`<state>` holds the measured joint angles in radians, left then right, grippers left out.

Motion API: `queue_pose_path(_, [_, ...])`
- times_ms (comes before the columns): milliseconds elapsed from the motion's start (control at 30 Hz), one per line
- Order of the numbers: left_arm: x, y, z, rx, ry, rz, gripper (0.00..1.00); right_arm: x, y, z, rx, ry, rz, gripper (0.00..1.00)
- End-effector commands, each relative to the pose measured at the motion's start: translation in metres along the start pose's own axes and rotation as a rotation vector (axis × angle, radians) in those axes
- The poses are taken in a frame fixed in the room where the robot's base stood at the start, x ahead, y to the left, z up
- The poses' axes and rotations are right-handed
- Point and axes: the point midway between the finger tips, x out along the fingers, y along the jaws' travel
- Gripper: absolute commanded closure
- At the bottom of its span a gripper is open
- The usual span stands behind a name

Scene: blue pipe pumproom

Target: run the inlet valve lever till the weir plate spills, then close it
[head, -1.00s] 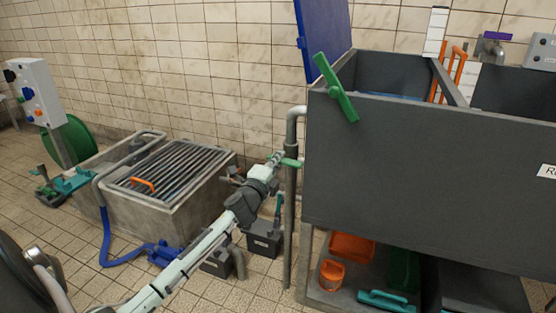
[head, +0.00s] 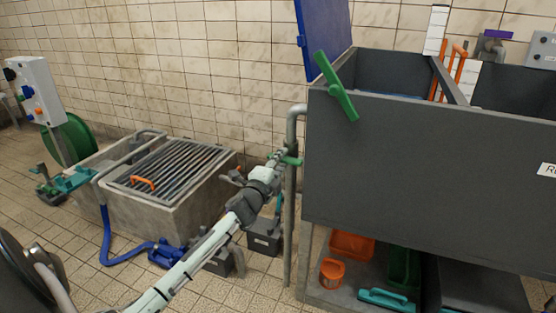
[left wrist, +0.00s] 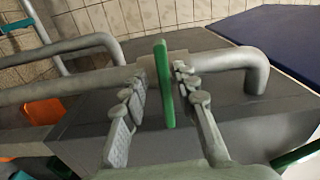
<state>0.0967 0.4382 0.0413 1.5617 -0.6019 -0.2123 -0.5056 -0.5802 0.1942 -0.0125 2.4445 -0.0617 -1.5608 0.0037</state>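A green lever (head: 292,161) sits on the grey upright pipe (head: 290,200) at the tank's left side. My left gripper (head: 280,158) is at this lever. In the left wrist view the lever (left wrist: 165,85) stands between the two fingers of the gripper (left wrist: 160,88). The fingers are apart; a gap shows on the left, and the right finger is very close to the lever, contact unclear. The grey tank (head: 420,165) has a divider (head: 452,82) between two compartments; a little blue water (head: 408,96) shows in the left one. No spill is visible. My right gripper is out of view.
A larger green bar (head: 335,87) slants at the tank's front left corner, beside a raised blue lid (head: 325,35). A grated concrete pit (head: 165,215), a blue hose (head: 125,260) and dark boxes (head: 263,237) stand left. Orange and green items lie under the tank.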

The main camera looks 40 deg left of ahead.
Motion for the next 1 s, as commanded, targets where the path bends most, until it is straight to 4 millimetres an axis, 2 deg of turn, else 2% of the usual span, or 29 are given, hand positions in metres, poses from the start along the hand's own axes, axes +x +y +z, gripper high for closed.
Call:
queue_pose_path(267, [0.0,-0.003,0.004,0.004,-0.008,-0.003,0.69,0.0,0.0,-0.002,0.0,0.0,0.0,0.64])
queue_pose_path(367, [-0.006,-0.002,0.005,0.005,-0.009,-0.001,0.69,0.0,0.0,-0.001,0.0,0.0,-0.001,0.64])
queue_pose_path(467, [-0.021,-0.002,0.004,0.005,-0.008,-0.002,0.69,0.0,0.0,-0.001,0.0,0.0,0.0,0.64])
queue_pose_path(800, [-0.092,-0.001,0.002,0.002,-0.006,0.0,0.69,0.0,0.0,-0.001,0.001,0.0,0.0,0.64])
queue_pose_path(1000, [-0.115,-0.002,0.001,0.002,-0.004,-0.003,0.69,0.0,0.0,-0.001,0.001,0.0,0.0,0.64])
